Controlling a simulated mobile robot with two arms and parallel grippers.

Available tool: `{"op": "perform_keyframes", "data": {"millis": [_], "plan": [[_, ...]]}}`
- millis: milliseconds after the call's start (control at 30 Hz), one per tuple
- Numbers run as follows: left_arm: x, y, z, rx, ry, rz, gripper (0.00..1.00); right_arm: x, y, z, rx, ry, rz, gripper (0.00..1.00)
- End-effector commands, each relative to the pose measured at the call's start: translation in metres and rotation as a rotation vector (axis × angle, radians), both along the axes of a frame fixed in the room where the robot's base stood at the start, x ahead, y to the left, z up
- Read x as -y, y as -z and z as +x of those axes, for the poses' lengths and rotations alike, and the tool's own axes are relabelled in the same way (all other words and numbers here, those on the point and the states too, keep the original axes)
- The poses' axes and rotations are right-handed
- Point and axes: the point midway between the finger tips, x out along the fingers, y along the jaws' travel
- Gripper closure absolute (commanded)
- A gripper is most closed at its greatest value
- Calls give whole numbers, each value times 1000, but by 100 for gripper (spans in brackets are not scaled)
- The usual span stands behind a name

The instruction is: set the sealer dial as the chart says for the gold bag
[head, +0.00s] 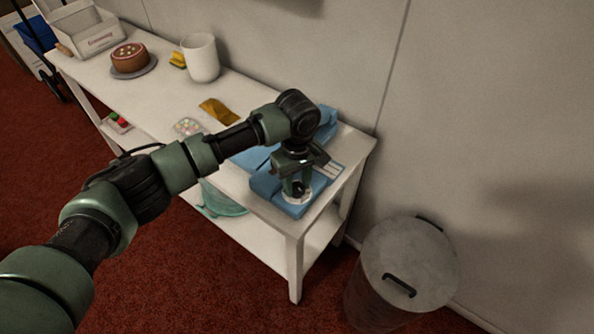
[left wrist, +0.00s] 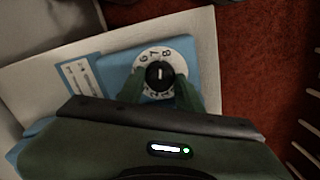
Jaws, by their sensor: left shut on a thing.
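The blue sealer (head: 262,184) stands at the near right end of the white table. Its round white dial (head: 289,198) faces up at the sealer's front end; it also shows in the left wrist view (left wrist: 152,58), with a black knob (left wrist: 160,75) and a white pointer line. The pointer aims roughly at the top of that view, near the 7. My left gripper (left wrist: 160,84) is shut on the knob, one finger on each side. A gold bag (head: 219,110) lies on the table behind my arm. The chart (head: 331,170) is a small pale card beside the dial, too small to read. My right gripper is not in view.
A grey lidded bin (head: 410,265) stands on the red floor right of the table. A white mug (head: 201,58), a cake on a turntable (head: 130,58) and a white box (head: 85,27) are at the far end. A teal item (head: 221,203) lies on the lower shelf.

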Motion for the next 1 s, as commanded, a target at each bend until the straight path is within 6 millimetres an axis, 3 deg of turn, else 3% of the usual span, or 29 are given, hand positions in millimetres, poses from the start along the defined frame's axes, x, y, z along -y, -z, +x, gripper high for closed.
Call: {"op": "perform_keyframes", "data": {"millis": [33,300,600,1000], "plan": [[1,-13,-3,-11,-45,-2,100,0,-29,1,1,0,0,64],[1,-10,-4,-12,-303,0,100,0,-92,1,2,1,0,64],[1,-4,-3,-8,-559,2,100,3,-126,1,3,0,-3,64],[1,-2,-1,-4,-762,1,100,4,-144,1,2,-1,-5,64]]}}
